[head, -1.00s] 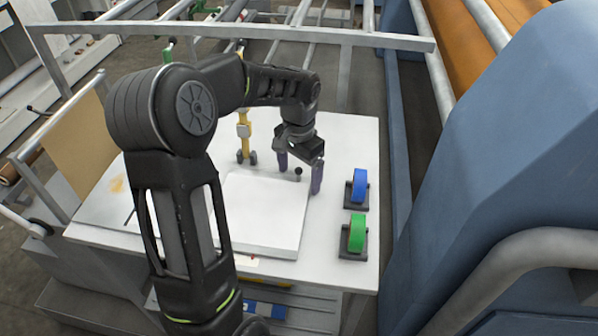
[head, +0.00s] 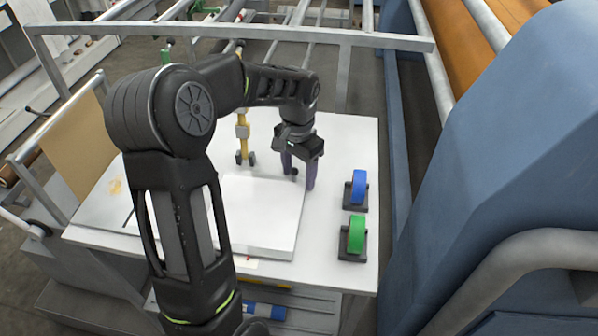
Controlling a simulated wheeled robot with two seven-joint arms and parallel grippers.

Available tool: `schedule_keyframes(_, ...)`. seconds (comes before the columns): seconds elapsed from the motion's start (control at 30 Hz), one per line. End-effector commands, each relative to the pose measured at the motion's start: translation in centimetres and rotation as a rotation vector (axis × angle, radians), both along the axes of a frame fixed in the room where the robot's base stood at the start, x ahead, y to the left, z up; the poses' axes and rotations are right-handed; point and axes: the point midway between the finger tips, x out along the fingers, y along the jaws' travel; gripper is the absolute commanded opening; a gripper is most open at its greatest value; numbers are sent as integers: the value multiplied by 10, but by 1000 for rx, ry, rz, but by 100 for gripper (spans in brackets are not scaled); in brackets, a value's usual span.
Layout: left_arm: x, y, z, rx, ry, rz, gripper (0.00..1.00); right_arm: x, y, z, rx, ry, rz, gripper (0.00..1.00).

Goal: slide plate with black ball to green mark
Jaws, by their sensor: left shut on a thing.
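The white square plate (head: 258,217) lies flat on the white table. A small black ball (head: 295,172) shows at its far right edge, partly hidden by my left gripper. My left gripper (head: 298,174) points down, its two purple fingers on either side of the black ball, shut on it. A green mark on the table cannot be made out; part of the table is hidden behind my left arm. My right gripper is out of view.
A metal rail (head: 240,32) crosses behind the table. A blue machine housing (head: 500,190) rises at right.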

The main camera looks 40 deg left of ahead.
Motion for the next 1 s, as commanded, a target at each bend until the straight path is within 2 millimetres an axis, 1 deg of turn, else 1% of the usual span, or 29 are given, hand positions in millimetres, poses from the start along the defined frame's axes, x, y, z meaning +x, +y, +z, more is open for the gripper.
schedule_keyframes(0.03, -7, -3, -4, -9, 23, 4, 0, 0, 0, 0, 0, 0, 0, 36)
schedule_keyframes(0.47, -7, -2, -5, -11, 25, 6, 0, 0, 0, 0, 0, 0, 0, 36)
schedule_keyframes(0.67, -11, 4, -5, -11, 25, 8, 0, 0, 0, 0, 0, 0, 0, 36)
schedule_keyframes(1.0, -20, 20, -5, -11, 26, 7, 0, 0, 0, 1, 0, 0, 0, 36)
